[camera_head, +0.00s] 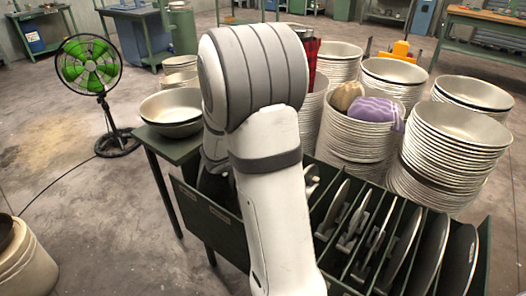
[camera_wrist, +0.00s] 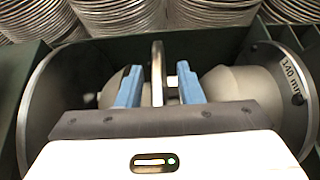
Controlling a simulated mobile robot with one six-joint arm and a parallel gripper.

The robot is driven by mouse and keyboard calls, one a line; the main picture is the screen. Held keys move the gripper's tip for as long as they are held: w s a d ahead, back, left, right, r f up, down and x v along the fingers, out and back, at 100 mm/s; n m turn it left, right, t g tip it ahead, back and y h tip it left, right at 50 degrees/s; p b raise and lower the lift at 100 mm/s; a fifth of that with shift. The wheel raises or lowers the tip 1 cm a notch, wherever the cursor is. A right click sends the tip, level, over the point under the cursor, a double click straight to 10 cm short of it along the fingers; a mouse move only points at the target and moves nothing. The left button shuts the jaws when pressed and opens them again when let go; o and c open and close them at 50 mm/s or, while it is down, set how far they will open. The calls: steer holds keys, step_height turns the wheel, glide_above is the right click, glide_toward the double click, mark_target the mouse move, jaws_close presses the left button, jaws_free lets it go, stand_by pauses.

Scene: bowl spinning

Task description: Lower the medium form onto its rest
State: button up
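In the wrist view my gripper (camera_wrist: 158,76) has its two blue fingers apart. A thin upright metal plate (camera_wrist: 157,52), seen edge-on, stands between them, with a visible gap on each side. Grey rounded bodies show beyond the fingers, one at left (camera_wrist: 114,84) and one at right (camera_wrist: 238,82). A round plate with dark lettering (camera_wrist: 294,84) stands at the right, and another round plate (camera_wrist: 42,98) at the left. I cannot tell which piece is the medium form. In the head view my arm hides the gripper and the left part of the rack.
The dark green rack (camera_head: 212,215) has several slots with upright discs (camera_head: 435,250) at its right. Tall stacks of metal bowls (camera_head: 450,150) stand close behind it; one carries a purple cloth (camera_head: 378,112). Bowls (camera_head: 172,108) rest on a green table at left. A green fan (camera_head: 88,64) stands farther left.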

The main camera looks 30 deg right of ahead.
steer(key=shift+o, duration=0.2)
steer(key=shift+f, duration=0.1)
steer(key=p+v, duration=0.1)
steer(key=v, duration=0.7)
stand_by(0.5)
